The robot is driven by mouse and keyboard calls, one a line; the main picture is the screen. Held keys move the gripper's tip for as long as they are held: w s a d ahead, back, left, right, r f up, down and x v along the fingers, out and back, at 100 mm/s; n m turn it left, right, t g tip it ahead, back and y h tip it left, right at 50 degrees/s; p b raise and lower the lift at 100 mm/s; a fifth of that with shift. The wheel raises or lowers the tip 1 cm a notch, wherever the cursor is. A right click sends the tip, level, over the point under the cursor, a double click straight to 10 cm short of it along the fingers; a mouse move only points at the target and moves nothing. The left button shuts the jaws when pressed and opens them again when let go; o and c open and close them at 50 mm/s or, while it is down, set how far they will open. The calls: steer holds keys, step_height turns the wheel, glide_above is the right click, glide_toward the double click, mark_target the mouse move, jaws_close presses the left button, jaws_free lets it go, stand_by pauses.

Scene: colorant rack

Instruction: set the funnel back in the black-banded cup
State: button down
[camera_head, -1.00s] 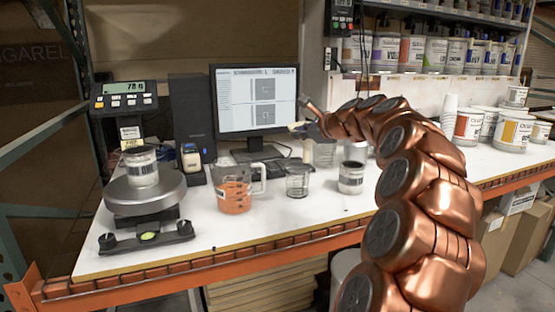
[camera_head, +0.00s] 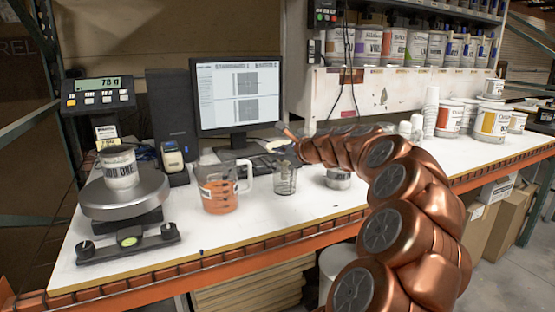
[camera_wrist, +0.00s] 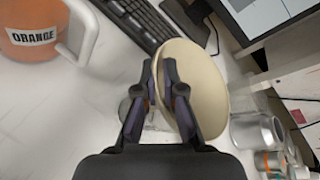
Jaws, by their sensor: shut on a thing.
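My gripper (camera_wrist: 168,95) is shut on a cream, round funnel (camera_wrist: 205,80), which sits tilted between and beside the fingers in the wrist view. In the head view, the pale funnel (camera_head: 277,145) is small and partly hidden by my gripper (camera_head: 284,146). A clear cup with dark markings (camera_head: 285,181) stands on the bench just below the gripper; I cannot tell for sure that it is the black-banded cup. In the wrist view, a clear cup is mostly hidden behind the fingers. The funnel appears above the cup, apart from it.
An orange-filled jug (camera_head: 218,192) stands left of the cup, and a silver can (camera_wrist: 258,132) stands right of it. A keyboard (camera_wrist: 140,22) and monitor (camera_head: 237,95) are behind. A scale (camera_head: 124,196) holds a can at left. Bare bench lies in front.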

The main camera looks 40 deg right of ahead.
steer(key=shift+f, duration=0.6)
steer(key=shift+a+f, duration=0.1)
steer(key=shift+f, duration=0.55)
steer(key=c, duration=1.3)
jaws_free()
steer(key=shift+f, duration=0.1)
steer(key=r+v, duration=0.1)
steer(key=v, duration=1.1)
steer(key=shift+r, duration=0.3)
